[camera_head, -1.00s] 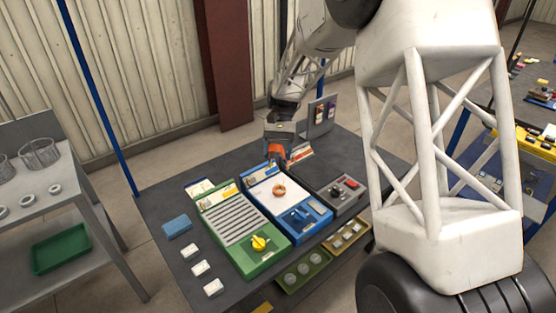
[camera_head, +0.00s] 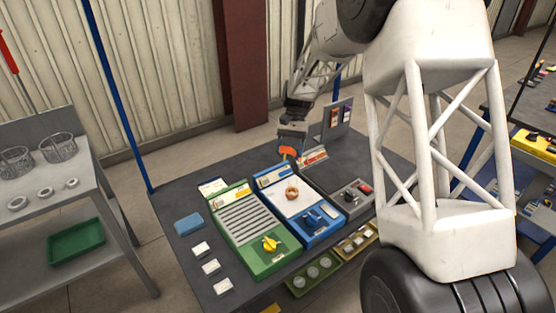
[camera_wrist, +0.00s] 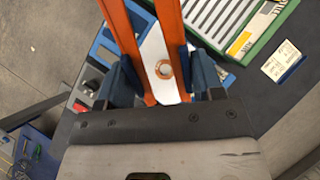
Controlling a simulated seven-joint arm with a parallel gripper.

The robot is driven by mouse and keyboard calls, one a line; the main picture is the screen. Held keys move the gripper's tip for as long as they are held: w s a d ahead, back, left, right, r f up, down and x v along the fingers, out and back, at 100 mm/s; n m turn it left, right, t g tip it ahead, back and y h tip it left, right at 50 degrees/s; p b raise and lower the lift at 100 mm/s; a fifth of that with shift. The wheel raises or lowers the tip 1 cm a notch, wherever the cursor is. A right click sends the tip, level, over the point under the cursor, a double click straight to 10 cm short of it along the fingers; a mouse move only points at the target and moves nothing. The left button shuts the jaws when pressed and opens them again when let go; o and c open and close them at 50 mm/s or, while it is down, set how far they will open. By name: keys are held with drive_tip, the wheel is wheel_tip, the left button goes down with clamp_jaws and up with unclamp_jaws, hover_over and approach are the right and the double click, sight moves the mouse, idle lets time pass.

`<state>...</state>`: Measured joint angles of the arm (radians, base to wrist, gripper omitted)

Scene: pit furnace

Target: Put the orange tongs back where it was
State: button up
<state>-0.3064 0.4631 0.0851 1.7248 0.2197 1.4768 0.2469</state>
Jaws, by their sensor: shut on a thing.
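My gripper (camera_head: 291,138) is shut on the orange tongs (camera_wrist: 172,45) and holds them above the back of the dark bench. In the wrist view, the tongs' two long orange arms run up out of the picture between my dark blue fingers (camera_wrist: 163,85). Their far ends are out of frame there. In the head view only a short orange part of the tongs (camera_head: 289,152) shows below my gripper, behind the blue-framed unit.
On the dark bench (camera_head: 185,260) stand a green-framed ribbed unit (camera_head: 248,228), a blue-framed unit (camera_head: 300,212) with a copper ring (camera_head: 292,194), and a grey box (camera_head: 352,197).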

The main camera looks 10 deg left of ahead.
drive_tip(key=w+a+f+m+t, duration=0.1)
drive_tip(key=w+a+f+t, duration=0.1)
drive_tip(key=w, duration=0.8)
drive_tip(key=w+a+f+m+t, duration=0.1)
drive_tip(key=w+a+f+t, duration=0.2)
drive_tip(key=w+f, duration=0.4)
drive_tip(key=w+a+f+m+t+h, duration=0.1)
drive_tip(key=w+a+f+t, duration=0.2)
drive_tip(key=w, duration=1)
wheel_tip(320, 180, down, 2)
drive_tip(key=shift+w+a+f+m, duration=0.15)
drive_tip(key=shift+a+f+m, duration=0.05)
drive_tip(key=shift+a+m, duration=0.2)
hover_over(279, 158)
drive_tip(key=shift+s+a+f, duration=0.1)
drive_tip(key=shift+s+f, duration=0.05)
drive_tip(key=shift+f, duration=1.4)
drive_tip(key=shift+s+f, duration=0.15)
drive_tip(key=shift+f, duration=1.4)
drive_tip(key=shift+f, duration=1.9)
drive_tip(key=shift+f, duration=0.1)
drive_tip(key=o, duration=0.6)
